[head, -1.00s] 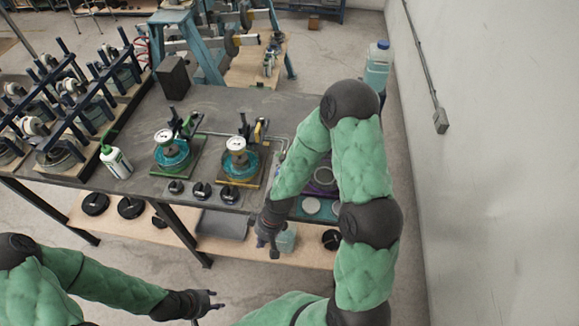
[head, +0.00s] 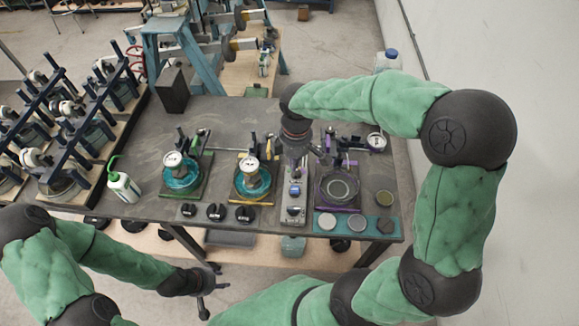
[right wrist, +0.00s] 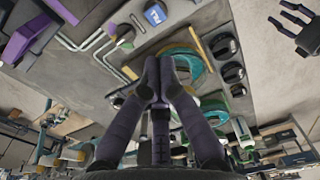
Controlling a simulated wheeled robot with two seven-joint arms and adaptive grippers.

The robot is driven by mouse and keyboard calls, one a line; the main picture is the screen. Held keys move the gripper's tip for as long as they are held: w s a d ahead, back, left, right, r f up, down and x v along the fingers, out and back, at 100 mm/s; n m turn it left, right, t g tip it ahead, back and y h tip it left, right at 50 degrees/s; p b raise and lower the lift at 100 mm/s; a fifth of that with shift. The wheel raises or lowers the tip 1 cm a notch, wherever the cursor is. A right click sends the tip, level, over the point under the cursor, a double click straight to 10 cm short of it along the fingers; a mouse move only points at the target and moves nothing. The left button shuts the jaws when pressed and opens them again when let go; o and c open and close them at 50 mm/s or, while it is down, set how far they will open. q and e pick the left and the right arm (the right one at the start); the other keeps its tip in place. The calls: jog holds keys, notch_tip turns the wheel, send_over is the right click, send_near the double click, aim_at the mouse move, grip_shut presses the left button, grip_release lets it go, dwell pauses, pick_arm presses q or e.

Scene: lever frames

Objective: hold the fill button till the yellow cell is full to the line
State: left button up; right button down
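The yellow cell (head: 252,181) stands mid-table in the head view, a round vessel of teal liquid on a yellow-edged base with a white dial on top. Its fill line is too small to make out. My right gripper (head: 297,150) points down above the box's far end. In the right wrist view its fingertips (right wrist: 160,62) are together and empty. My left gripper (head: 209,294) is open and empty before the table.
A green-edged cell (head: 181,175) stands to the left, and a purple-framed cell (head: 340,190) to the right. Several black knobs lie along the front edge. A white bottle (head: 123,187) with a green spout stands at the left. The middle back of the tabletop (head: 225,115) is clear.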

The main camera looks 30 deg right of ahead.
aim_at(295, 186)
pick_arm(q)
jog(key=shift+w+r, duration=0.15)
jog(key=shift+w, duration=0.4)
pick_arm(e)
jog(key=shift+w+d+r, duration=0.2)
jog(key=shift+d+r, duration=0.05)
jog(key=shift+r, duration=0.2)
jog(key=shift+w+d+r, duration=0.15)
jog(key=shift+d+r, duration=0.05)
jog(key=shift+r, duration=0.2)
pick_arm(q)
notch_tip(295, 186, down, 2)
jog(key=shift+f+b, duration=0.1)
jog(key=shift+b, duration=0.95)
pick_arm(e)
notch_tip(295, 186, down, 14)
pick_arm(q)
jog(key=shift+f, duration=0.1)
pick_arm(e)
jog(key=shift+f, duration=0.1)
